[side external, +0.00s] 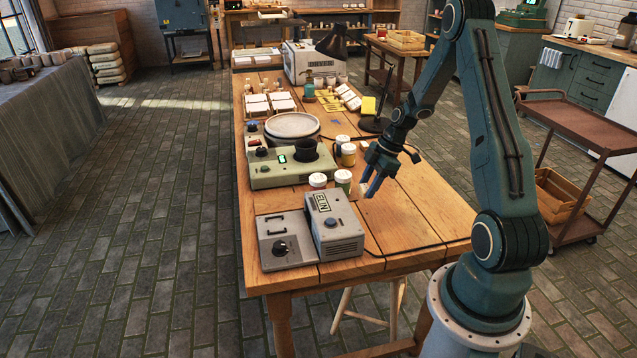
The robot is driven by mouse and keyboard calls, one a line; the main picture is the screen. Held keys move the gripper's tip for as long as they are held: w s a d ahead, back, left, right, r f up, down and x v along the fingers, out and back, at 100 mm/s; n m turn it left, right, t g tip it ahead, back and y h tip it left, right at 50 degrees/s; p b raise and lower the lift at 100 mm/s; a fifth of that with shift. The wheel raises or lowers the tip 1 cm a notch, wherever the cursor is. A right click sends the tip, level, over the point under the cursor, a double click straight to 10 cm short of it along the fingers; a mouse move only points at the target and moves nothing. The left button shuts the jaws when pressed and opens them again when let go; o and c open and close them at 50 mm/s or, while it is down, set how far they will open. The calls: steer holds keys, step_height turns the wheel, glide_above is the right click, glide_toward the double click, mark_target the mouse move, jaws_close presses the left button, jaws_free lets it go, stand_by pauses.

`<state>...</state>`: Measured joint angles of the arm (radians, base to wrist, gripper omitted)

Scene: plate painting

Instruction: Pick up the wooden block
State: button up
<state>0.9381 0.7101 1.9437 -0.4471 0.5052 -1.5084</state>
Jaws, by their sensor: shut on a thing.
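My gripper (370,189) points down over the wooden table (405,215), just right of the paint jars. Its blue fingers are shut on a small pale block (361,187), which I take as the wooden block. The fingers hide most of the block. I cannot tell whether it touches the tabletop or is just above it.
White-lidded jars (343,180) stand close left of my gripper. A grey box marked ELIN (338,235) is in front, and a green device (285,172) and a round turntable (292,125) are further left. A black cable crosses the table.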

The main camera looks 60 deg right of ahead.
step_height(320, 180, up, 12)
stand_by(0.4)
stand_by(0.5)
